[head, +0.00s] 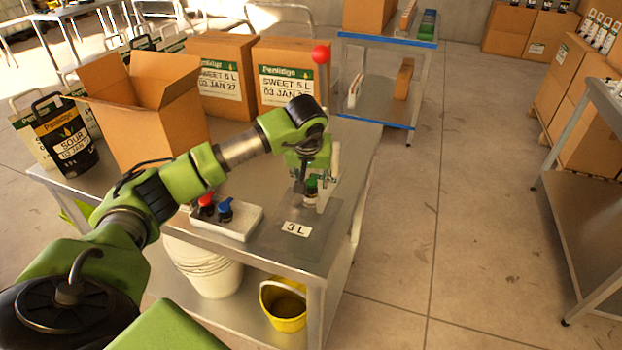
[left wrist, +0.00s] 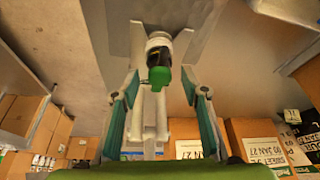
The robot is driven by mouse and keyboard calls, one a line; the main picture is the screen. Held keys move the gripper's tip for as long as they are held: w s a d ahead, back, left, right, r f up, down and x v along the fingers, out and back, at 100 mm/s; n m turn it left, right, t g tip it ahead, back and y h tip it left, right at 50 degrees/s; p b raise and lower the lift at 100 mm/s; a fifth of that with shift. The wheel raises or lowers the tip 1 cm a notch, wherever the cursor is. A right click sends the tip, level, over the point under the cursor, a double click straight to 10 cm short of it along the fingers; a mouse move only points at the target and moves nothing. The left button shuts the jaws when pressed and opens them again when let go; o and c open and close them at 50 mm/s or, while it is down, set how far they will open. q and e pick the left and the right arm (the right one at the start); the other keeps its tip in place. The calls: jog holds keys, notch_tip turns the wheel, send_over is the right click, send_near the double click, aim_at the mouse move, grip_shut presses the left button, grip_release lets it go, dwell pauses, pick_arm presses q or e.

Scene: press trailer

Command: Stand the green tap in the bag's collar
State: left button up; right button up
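The green tap (head: 311,183) is upright at the white press stand (head: 334,160), below my left gripper (head: 309,172). In the left wrist view the green tap (left wrist: 159,79) shows its green end between the fingers, with a dark and white ringed part beyond it. My left gripper (left wrist: 161,100) is open, with a clear gap on each side of the tap. A flat grey sheet with a "3 L" label (head: 296,229), which looks like the bag, lies on the table. The collar is not clearly seen; I cannot tell whether the tap is fully seated. My right gripper is not in view.
A white tray (head: 245,229) with a red tap (head: 206,203) and a blue tap (head: 225,208) sits left of the press. The press lever has a red ball (head: 321,54). An open carton (head: 150,125) and closed cartons (head: 290,78) stand behind. A yellow bucket (head: 284,307) is below.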

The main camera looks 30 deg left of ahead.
pick_arm(q)
jog(key=shift+r, duration=0.1)
jog(key=shift+d+r, duration=0.1)
jog(key=shift+r, duration=0.2)
jog(key=v, duration=1.1)
jog(key=shift+s, duration=0.2)
jog(key=shift+r, duration=0.1)
